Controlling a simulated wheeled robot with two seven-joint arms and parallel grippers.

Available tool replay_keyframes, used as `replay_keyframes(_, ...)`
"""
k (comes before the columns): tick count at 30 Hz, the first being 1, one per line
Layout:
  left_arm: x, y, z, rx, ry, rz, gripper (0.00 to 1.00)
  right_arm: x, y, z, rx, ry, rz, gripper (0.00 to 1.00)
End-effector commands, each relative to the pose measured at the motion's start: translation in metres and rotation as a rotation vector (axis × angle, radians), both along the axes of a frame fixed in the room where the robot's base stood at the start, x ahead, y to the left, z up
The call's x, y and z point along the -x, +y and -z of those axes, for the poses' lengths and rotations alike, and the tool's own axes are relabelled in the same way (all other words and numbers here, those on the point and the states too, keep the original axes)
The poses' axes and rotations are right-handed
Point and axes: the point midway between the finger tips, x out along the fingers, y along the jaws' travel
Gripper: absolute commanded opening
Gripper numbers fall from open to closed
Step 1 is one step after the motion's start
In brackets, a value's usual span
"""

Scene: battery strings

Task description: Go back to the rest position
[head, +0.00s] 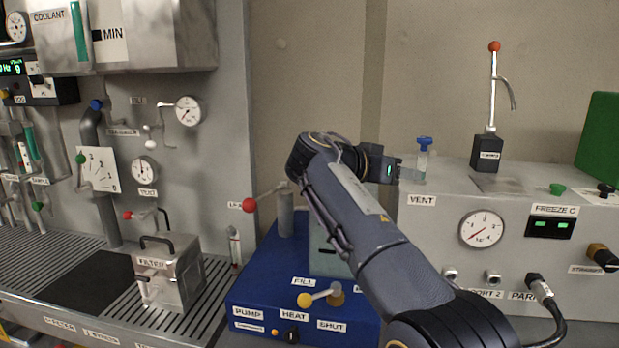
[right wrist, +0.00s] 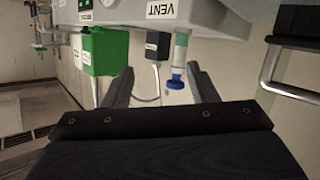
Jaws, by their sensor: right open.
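My right arm reaches across the head view, with its gripper (head: 412,173) at the left end of the grey panel unit. In the right wrist view this gripper (right wrist: 160,80) is open, its two fingers apart with nothing held between them. A clear vent fitting with a blue cap (head: 424,143) stands just beyond the fingertips, above the VENT label. In the right wrist view, which looks upside down, the blue cap (right wrist: 174,82) appears near the right-hand finger. I cannot tell whether they touch. My left gripper is not in view.
The grey panel unit (head: 440,225) carries a gauge and a black-based lever with a red ball (head: 494,47). A FILTER box (head: 170,272) sits on the slatted bench.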

Motion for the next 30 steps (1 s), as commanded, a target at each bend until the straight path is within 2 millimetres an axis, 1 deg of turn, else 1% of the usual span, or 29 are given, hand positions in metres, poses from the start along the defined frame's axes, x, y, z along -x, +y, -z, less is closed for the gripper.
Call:
replay_keyframes(1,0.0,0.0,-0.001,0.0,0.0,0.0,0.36,0.002,-0.021,0.008,-0.033,0.049,-0.002,0.53)
replay_keyframes(5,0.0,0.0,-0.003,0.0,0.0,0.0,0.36,0.011,-0.067,0.036,-0.131,0.193,-0.045,0.53)
replay_keyframes(7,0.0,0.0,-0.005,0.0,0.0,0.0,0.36,0.025,-0.095,0.057,-0.207,0.284,-0.086,0.53)
replay_keyframes(8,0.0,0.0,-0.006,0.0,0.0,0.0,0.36,0.033,-0.107,0.068,-0.247,0.326,-0.108,0.53)
replay_keyframes(9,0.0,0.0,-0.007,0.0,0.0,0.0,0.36,0.048,-0.122,0.083,-0.307,0.38,-0.147,0.53)
replay_keyframes(10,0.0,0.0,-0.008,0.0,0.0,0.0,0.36,0.061,-0.131,0.095,-0.353,0.42,-0.18,0.53)
replay_keyframes(11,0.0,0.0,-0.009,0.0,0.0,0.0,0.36,0.075,-0.139,0.106,-0.401,0.457,-0.218,0.53)
replay_keyframes(12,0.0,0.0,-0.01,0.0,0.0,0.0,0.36,0.095,-0.145,0.12,-0.461,0.497,-0.27,0.53)
replay_keyframes(13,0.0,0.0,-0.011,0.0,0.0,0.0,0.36,0.111,-0.148,0.13,-0.505,0.52,-0.31,0.53)
replay_keyframes(14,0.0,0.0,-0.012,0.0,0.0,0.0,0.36,0.128,-0.15,0.139,-0.546,0.541,-0.351,0.53)
replay_keyframes(15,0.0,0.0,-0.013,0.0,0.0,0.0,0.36,0.15,-0.149,0.151,-0.598,0.561,-0.407,0.53)
replay_keyframes(17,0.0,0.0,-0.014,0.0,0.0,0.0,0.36,0.186,-0.144,0.166,-0.67,0.579,-0.491,0.53)
replay_keyframes(18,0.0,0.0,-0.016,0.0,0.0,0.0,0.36,0.209,-0.138,0.176,-0.712,0.583,-0.546,0.53)
replay_keyframes(20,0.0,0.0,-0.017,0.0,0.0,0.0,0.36,0.245,-0.126,0.19,-0.767,0.58,-0.624,0.53)
replay_keyframes(21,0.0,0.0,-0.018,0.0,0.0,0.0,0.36,0.268,-0.116,0.199,-0.798,0.573,-0.674,0.53)
replay_keyframes(24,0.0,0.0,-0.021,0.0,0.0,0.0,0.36,0.317,-0.089,0.222,-0.852,0.544,-0.773,0.53)
replay_keyframes(27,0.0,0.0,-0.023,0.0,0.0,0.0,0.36,0.352,-0.066,0.242,-0.883,0.51,-0.837,0.53)
replay_keyframes(30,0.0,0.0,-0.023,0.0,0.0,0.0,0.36,0.374,-0.049,0.259,-0.895,0.487,-0.872,0.53)
